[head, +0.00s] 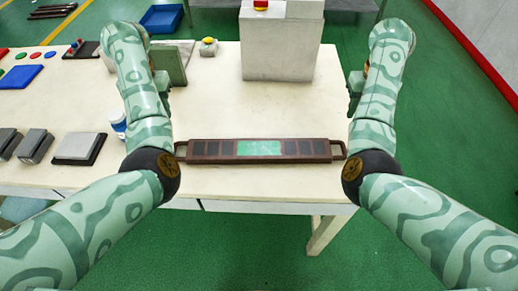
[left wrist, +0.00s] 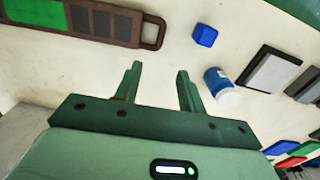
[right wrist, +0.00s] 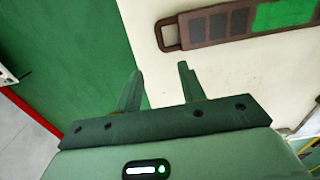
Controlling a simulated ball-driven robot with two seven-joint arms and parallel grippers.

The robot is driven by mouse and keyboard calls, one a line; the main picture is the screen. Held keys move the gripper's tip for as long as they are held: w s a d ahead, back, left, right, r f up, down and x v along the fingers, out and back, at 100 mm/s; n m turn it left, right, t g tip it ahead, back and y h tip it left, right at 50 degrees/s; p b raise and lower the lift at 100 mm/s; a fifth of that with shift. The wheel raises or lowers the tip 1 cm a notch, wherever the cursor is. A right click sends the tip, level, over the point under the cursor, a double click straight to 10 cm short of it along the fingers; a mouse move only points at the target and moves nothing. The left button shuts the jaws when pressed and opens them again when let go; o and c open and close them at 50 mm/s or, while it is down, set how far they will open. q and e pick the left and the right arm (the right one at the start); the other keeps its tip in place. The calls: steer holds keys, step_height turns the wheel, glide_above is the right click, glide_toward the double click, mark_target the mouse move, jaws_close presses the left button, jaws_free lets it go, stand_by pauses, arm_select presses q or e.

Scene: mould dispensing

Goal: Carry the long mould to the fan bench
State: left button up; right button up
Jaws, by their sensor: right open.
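The long mould (head: 222,148) is a brown bar with dark panels, a green middle and a loop handle at each end. It lies flat along the table's near edge, between my arms. Its handle ends show in the left wrist view (left wrist: 125,24) and the right wrist view (right wrist: 205,27). My left gripper (left wrist: 158,82) is open and empty, over the table and apart from the left handle. My right gripper (right wrist: 160,80) is open and empty, near the table's right edge and apart from the right handle. In the head view my arms partly hide both grippers.
A pale box (head: 282,50) with a red-topped button stands behind the mould. A blue-and-white bottle (left wrist: 220,85) and a blue block (left wrist: 205,35) stand left of the mould. Grey blocks (head: 78,147) and trays fill the left side. Green floor (head: 440,120) lies right of the table (head: 290,110).

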arm_select(q)
step_height(320, 180, down, 16)
steer(key=shift+f, duration=0.1)
arm_select(e)
step_height(320, 180, down, 16)
steer(key=shift+f, duration=0.15)
arm_select(q)
jaws_close()
arm_select(e)
jaws_close()
steer(key=shift+w, duration=0.1)
stand_by(0.6)
